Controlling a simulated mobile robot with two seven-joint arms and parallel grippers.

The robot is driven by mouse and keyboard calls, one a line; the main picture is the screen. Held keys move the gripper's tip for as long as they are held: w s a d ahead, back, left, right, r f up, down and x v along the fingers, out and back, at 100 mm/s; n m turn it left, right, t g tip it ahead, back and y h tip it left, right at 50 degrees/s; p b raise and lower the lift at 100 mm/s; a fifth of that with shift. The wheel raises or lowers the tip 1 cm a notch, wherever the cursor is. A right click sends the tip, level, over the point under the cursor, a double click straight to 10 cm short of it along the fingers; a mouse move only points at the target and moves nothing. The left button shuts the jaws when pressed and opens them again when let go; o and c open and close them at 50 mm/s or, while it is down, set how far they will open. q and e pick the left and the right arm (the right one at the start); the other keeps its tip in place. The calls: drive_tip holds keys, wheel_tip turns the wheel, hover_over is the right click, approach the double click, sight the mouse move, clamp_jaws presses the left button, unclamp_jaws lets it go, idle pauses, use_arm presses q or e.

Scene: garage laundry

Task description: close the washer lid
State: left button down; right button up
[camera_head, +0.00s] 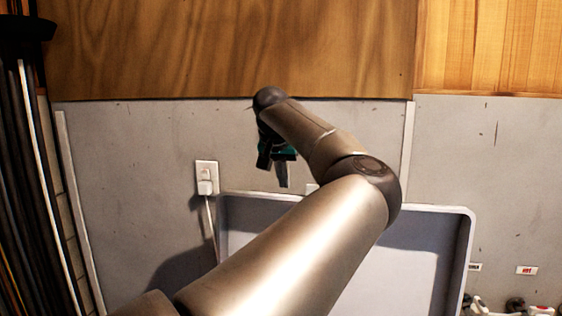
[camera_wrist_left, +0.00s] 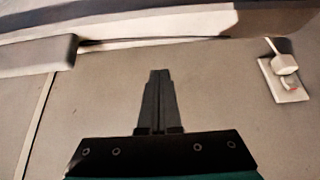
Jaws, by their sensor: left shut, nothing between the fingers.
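The washer lid (camera_head: 452,225) stands raised in front of the wall in the head view, a pale grey panel with a raised rim. Its lower part is out of frame and my left arm covers part of it. My left gripper (camera_head: 284,182) points down just above its top edge, shut and empty. In the left wrist view the closed fingers (camera_wrist_left: 159,75) show against the wall, apart from a pale edge (camera_wrist_left: 150,28) across the top, which appears to be the lid's. How far the fingers are from the lid in depth cannot be told. My right gripper is out of view.
A white wall outlet with a plug (camera_head: 206,180) and cord is left of the lid; it also shows in the left wrist view (camera_wrist_left: 285,78). Dark and white poles (camera_head: 30,190) stand at the far left. Small items (camera_head: 515,305) lie at bottom right.

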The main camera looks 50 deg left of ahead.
use_arm(q)
drive_tip(key=shift+s+d+f, duration=0.2)
drive_tip(key=shift+s+d, duration=0.9)
drive_tip(key=shift+s, duration=0.25)
